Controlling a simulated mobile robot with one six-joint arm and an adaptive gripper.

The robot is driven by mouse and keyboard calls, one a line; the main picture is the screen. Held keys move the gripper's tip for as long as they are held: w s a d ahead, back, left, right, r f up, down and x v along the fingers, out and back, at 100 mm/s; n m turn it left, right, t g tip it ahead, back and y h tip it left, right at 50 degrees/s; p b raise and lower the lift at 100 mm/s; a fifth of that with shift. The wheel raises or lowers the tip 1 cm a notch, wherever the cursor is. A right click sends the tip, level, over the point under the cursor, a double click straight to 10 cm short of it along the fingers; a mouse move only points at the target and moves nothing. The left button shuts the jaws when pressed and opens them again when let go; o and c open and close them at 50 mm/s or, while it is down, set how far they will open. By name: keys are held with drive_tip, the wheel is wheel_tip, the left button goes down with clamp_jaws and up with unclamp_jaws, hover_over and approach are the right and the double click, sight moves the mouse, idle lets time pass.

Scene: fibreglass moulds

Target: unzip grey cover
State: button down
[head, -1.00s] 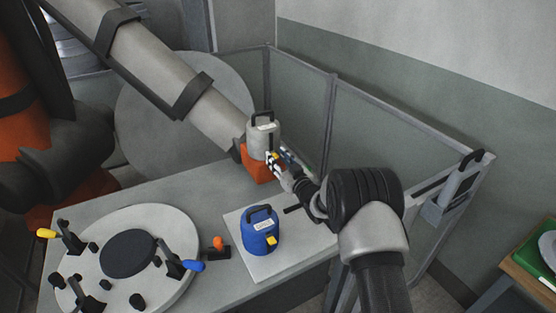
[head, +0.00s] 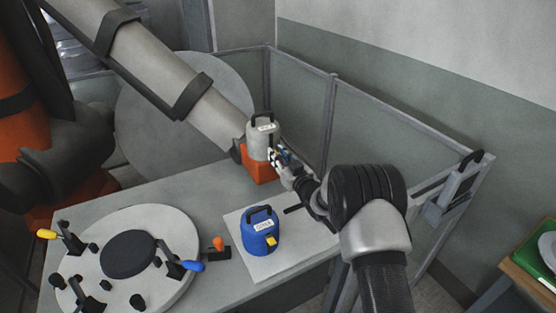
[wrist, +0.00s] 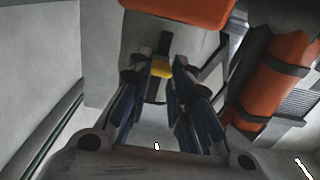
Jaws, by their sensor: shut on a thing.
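The grey cover (head: 260,141), with a black handle on top and a white label, sits on the orange block at the end of a large grey arm. It also shows in the wrist view (wrist: 192,48). My gripper (head: 273,156) is at the right side of the cover. In the wrist view my gripper (wrist: 161,72) has its blue fingers shut on the yellow zip pull (wrist: 162,69), in front of a dark strip on the cover. The fingers hide the pull in the head view.
A blue cover (head: 259,234) with a yellow pull stands on a white plate on the table. A round mould (head: 185,222) with clamps lies at the left. Framed grey panels (head: 375,140) stand close behind my arm.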

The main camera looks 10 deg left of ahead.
sight(271, 134)
wheel_tip(271, 134, up, 6)
drive_tip(key=shift+p, duration=0.5)
drive_tip(key=c, duration=1.4)
unclamp_jaws()
drive_tip(key=shift+c, duration=0.2)
drive_tip(key=v, duration=1.2)
